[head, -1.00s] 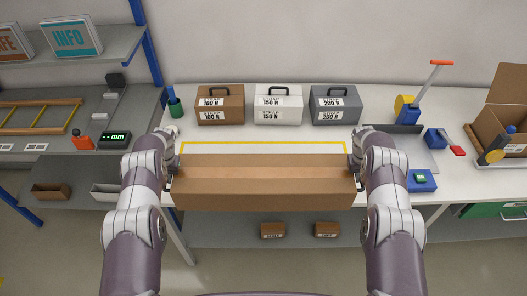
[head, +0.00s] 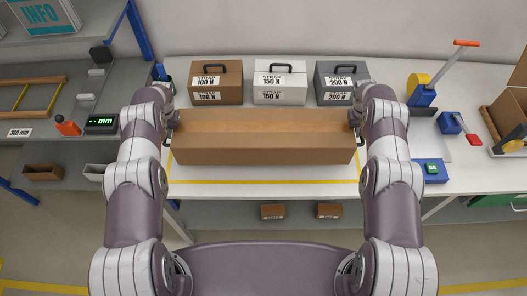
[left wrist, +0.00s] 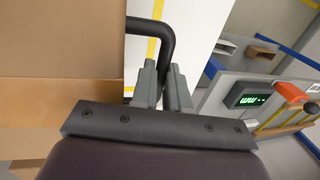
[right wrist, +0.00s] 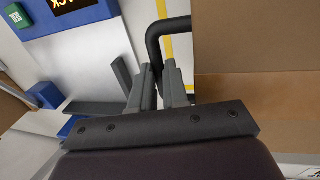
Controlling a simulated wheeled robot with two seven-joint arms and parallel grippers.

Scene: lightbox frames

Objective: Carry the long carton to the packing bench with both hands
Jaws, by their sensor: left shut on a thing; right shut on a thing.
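The long brown carton (head: 263,145) is level over the packing bench (head: 205,72), within or above the yellow outline (head: 262,181). I cannot tell whether it touches the bench top. It has a black handle at each end. My left gripper (head: 168,127) is shut on the left handle, which also shows in the left wrist view (left wrist: 168,40). My right gripper (head: 358,124) is shut on the right handle, which also shows in the right wrist view (right wrist: 154,42). The carton hides the back part of the outline.
A brown case (head: 217,82), a white case (head: 280,82) and a grey case (head: 340,82) stand close behind the carton. A blue device (head: 434,171) and a lever tool (head: 424,92) are at right. A side bench with a digital display (head: 102,124) is at left.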

